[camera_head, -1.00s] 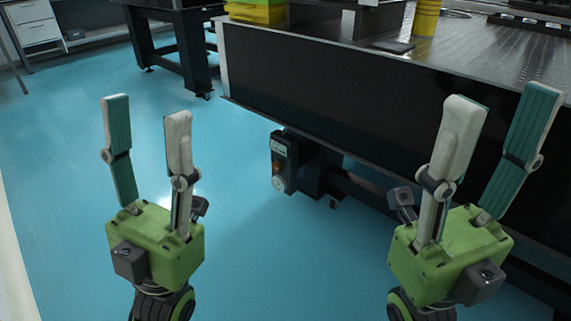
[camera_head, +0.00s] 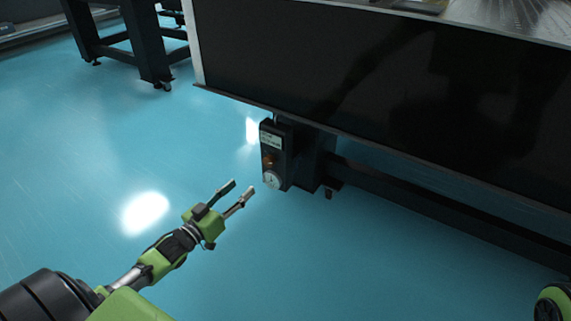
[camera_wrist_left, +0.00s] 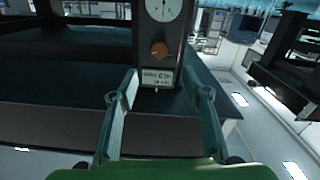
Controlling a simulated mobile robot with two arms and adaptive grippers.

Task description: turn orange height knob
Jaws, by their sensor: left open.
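The orange height knob (camera_head: 269,160) sits on the front of a black control box (camera_head: 285,150) on the optical table's leg. It lies between a pale label above and a round white dial below. In the left wrist view the knob (camera_wrist_left: 160,50) appears upside down, above the label and centred between the fingers. My left gripper (camera_head: 241,187) is open and empty, to the lower left of the box, its fingers pointing towards it and apart from the knob. The left gripper's fingers also show in the wrist view (camera_wrist_left: 160,76). My right gripper is out of view.
The optical table's black side panel (camera_head: 380,80) overhangs the box. A dark horizontal beam (camera_head: 430,205) runs right from the leg. Another table's dark legs (camera_head: 140,45) stand at the upper left. The blue floor around my left arm is clear.

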